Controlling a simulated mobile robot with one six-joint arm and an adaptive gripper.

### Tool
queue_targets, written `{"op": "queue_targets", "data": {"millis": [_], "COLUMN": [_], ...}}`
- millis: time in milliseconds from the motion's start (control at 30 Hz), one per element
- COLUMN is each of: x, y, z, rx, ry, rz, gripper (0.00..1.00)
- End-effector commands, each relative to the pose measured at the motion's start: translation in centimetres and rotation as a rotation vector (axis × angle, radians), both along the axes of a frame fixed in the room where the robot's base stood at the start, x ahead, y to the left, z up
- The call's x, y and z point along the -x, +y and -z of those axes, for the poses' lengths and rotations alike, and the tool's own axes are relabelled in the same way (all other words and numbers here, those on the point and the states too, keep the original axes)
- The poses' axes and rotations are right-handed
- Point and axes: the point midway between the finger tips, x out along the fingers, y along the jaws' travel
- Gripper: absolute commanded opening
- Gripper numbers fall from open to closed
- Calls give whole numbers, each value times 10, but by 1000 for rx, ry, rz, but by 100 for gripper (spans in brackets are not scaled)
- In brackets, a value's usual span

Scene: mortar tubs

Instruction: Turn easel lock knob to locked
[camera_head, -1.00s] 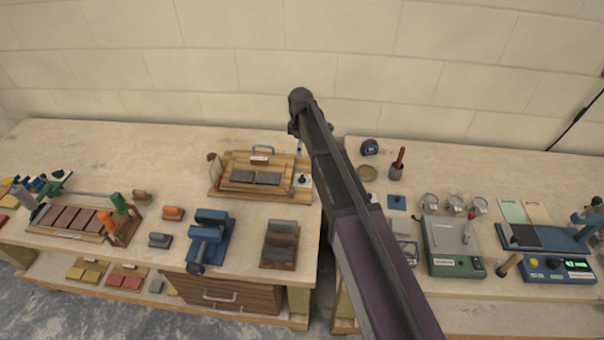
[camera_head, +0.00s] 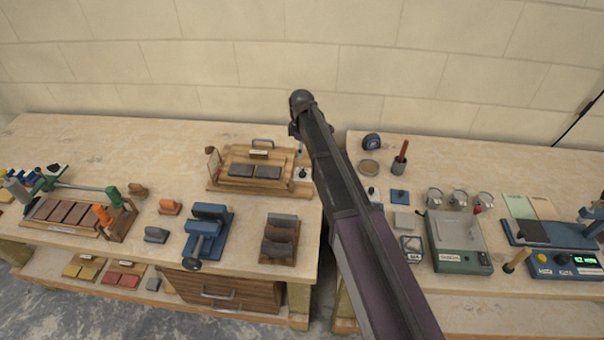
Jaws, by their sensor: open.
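A wooden easel-like stand (camera_head: 225,186) sits near the back right of the left bench, with two dark grey slabs (camera_head: 254,171) on it and a grey handle on its top edge. A small dark knob (camera_head: 302,174) on a pale plate is at its right end, close beside my arm in the picture. Its setting is too small to read. I cannot tell for certain that this is the lock knob. My arm rises from the bottom edge past the right of the stand. My gripper is not visible; no fingers show.
A blue vise (camera_head: 205,235) and a tray of grey and brown blocks (camera_head: 279,238) stand in front. A gap separates the benches. The left bench's back is clear.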

Motion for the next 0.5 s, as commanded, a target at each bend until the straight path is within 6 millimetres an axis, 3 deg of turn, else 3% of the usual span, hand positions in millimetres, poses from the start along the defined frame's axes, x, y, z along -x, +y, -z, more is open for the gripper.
{"op": "queue_targets", "data": {"millis": [500], "x": [0], "y": [-1], "z": [44], "rx": [0], "ry": [0], "rz": [1], "gripper": [94]}}
